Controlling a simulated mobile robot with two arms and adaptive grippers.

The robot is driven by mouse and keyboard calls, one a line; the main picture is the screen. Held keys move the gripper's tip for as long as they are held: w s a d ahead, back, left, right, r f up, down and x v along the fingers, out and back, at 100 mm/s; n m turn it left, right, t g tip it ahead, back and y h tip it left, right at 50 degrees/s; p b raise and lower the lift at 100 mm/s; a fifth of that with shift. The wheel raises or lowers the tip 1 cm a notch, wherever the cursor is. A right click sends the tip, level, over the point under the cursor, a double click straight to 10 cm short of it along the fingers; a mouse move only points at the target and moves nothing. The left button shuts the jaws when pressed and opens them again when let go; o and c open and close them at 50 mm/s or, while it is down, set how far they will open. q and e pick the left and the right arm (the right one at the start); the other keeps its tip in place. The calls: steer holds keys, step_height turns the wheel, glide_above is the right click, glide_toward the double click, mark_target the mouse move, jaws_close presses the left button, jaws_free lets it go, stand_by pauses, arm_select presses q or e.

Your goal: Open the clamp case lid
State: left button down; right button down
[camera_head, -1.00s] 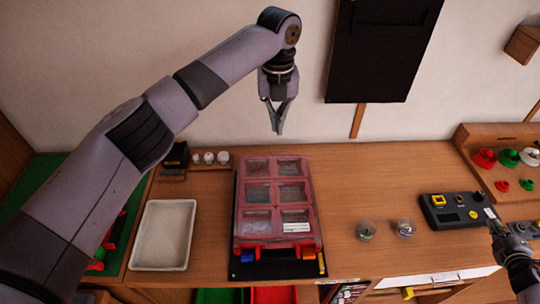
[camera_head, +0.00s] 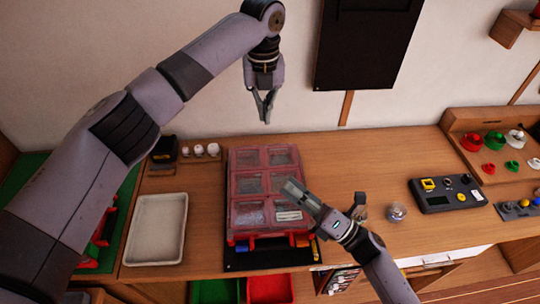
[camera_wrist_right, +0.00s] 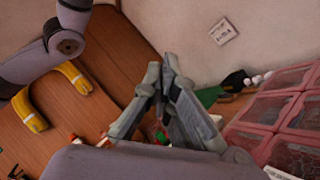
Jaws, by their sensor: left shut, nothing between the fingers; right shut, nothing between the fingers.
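The clamp case (camera_head: 246,186) is a red-framed box with a clear lid over several compartments. It lies on a black mat (camera_head: 240,258) on the bench, and its lid looks closed. In the right wrist view the case (camera_wrist_right: 262,112) shows at the right edge. My right gripper (camera_head: 290,186) is shut and empty, in front of the right part of the case in the head view; I cannot tell its height above the lid. Its fingers also fill the middle of the right wrist view (camera_wrist_right: 170,72). My left gripper (camera_head: 265,115) is shut and empty, raised behind the case against the wall.
A white tray (camera_head: 155,230) lies left of the case. A small clear container (camera_head: 397,212) and a dark control box (camera_head: 446,194) stand to the right. A wooden rack (camera_head: 460,122) holds red, green and white parts. Open bench lies behind the right arm.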

arm_select(q)
steer(key=shift+w+d, duration=0.1)
arm_select(e)
steer(key=w+d+r+x, duration=0.1)
steer(key=w+d+x, duration=0.1)
steer(key=x, duration=1)
steer(key=shift+a+r, duration=0.15)
steer(key=shift+a, duration=0.1)
steer(key=shift+a, duration=0.1)
steer(key=shift+w, duration=0.1)
stand_by(0.7)
arm_select(q)
steer(key=shift+c, duration=2.4)
jaws_free()
